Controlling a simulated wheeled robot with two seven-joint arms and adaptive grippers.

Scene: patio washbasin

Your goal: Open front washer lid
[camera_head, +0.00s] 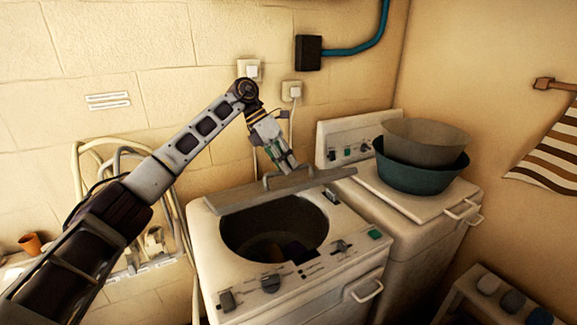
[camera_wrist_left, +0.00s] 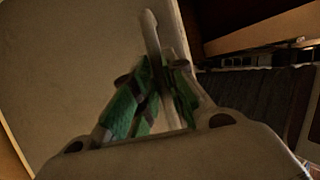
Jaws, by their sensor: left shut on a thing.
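The front washer (camera_head: 300,285) is a white top-loading machine with a round dark drum opening (camera_head: 274,228) that lies uncovered. Its lid (camera_head: 240,198) is tilted up along the back edge, seen nearly edge-on. The lid's handle (camera_head: 268,181) stands up from it. My left gripper (camera_head: 290,168) is at the lid's handle, with its green-padded fingers shut on it. In the left wrist view the fingers (camera_wrist_left: 160,85) close around the pale handle bar (camera_wrist_left: 150,35), with the lid's broad face (camera_wrist_left: 75,60) behind. My right gripper is not in view.
A second white washer (camera_head: 425,205) stands to the right, with a teal basin (camera_head: 420,177) and a grey basin (camera_head: 425,142) stacked on its top. Hoses (camera_head: 172,210) hang on the left. A low stool with items (camera_head: 500,295) is at the lower right.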

